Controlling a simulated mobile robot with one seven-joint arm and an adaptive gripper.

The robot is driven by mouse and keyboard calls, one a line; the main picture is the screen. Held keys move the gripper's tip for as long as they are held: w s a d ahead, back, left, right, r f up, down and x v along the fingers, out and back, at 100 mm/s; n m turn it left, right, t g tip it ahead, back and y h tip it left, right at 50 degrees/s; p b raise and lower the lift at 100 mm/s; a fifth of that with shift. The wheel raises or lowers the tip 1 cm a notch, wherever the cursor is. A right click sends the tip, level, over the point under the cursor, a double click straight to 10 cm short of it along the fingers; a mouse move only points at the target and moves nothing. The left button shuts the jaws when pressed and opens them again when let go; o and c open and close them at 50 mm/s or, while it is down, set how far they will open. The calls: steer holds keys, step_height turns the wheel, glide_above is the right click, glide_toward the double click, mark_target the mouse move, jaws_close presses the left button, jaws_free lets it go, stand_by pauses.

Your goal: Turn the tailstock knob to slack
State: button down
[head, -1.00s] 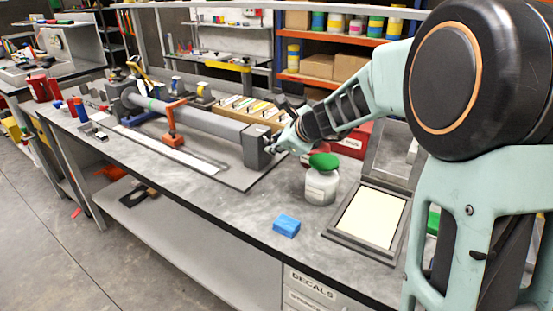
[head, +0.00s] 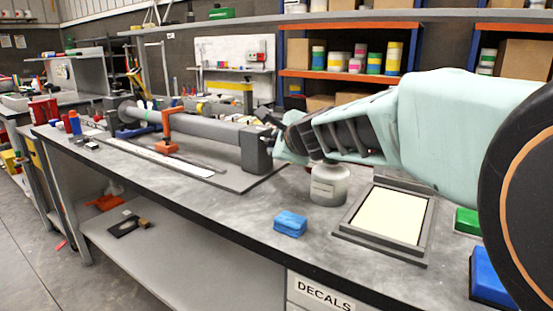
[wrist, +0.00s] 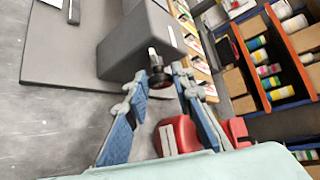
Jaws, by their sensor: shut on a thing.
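The grey tailstock block (head: 255,148) stands at the near end of the long grey tube (head: 205,128) on the bench. It also shows in the wrist view (wrist: 135,48). A small dark tailstock knob (wrist: 158,76) on a pale shaft sticks out from the block's end face. My gripper (wrist: 160,80) reaches it from the end, with one blue-padded finger on each side. The fingertips are shut on the knob. In the head view my gripper (head: 278,150) is at the block's right face and hides the knob.
An orange clamp (head: 170,130) stands by the tube. A blue block (head: 290,224) and a framed cream panel (head: 388,216) lie nearer.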

steer(key=shift+t+b, duration=0.4)
steer(key=shift+b, duration=0.55)
steer(key=c, duration=1.7)
jaws_free()
steer(key=shift+r+p, duration=0.1)
steer(key=shift+p, duration=0.3)
steer(key=g+p, duration=0.1)
steer(key=p, duration=0.3)
steer(key=shift+r, duration=0.25)
steer(key=m+g+p, duration=0.1)
steer(key=p, duration=0.4)
steer(key=m+g+y+p, duration=0.1)
steer(key=p, duration=0.5)
steer(key=g+p, duration=0.2)
steer(key=p, duration=0.3)
steer(key=shift+w+d+r+m+p, duration=0.2)
steer(key=shift+r+m+p, duration=0.05)
steer(key=shift+m+p, duration=0.15)
steer(key=m+g+y+p, duration=0.1)
steer(key=p, duration=0.5)
steer(key=g+y+p, duration=0.1)
steer(key=p, duration=0.4)
steer(key=shift+w+d+m+g+p, duration=0.1)
steer(key=shift+w+m+g+p, duration=0.1)
steer(key=shift+m+g+p, duration=0.2)
